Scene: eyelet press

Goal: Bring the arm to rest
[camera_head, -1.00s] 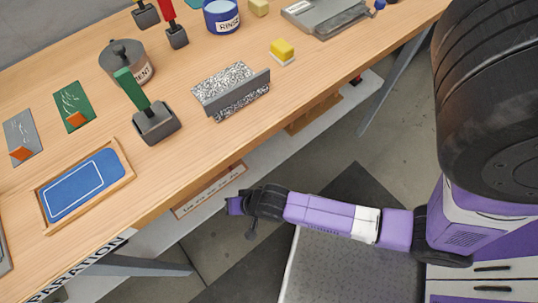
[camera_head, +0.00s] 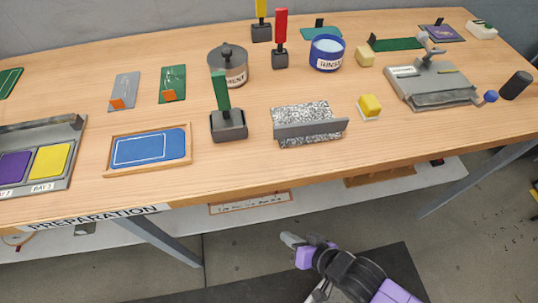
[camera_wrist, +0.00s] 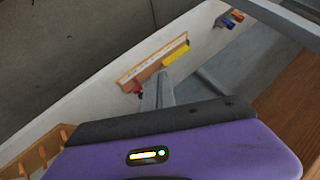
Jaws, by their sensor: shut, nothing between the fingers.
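My gripper (camera_head: 289,240) is low in the head view, in front of the table's front edge and over the floor, apart from the table. Its grey tip points up and left, with purple and black parts of my arm behind it at the bottom edge. It is shut and holds nothing. In the wrist view the purple gripper body (camera_wrist: 200,150) with a small lit indicator fills the bottom; its fingertips do not show clearly there. Beyond it are the pale lower shelf and a grey table leg.
The wooden table (camera_head: 240,185) carries a press (camera_head: 435,85), a blue pot (camera_head: 326,53), a green-handled stamp (camera_head: 228,120), a blue framed pad (camera_head: 150,148) and a speckled block (camera_head: 305,125). A lower shelf (camera_head: 380,190) runs beneath. A table leg (camera_head: 165,242) stands left of my gripper.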

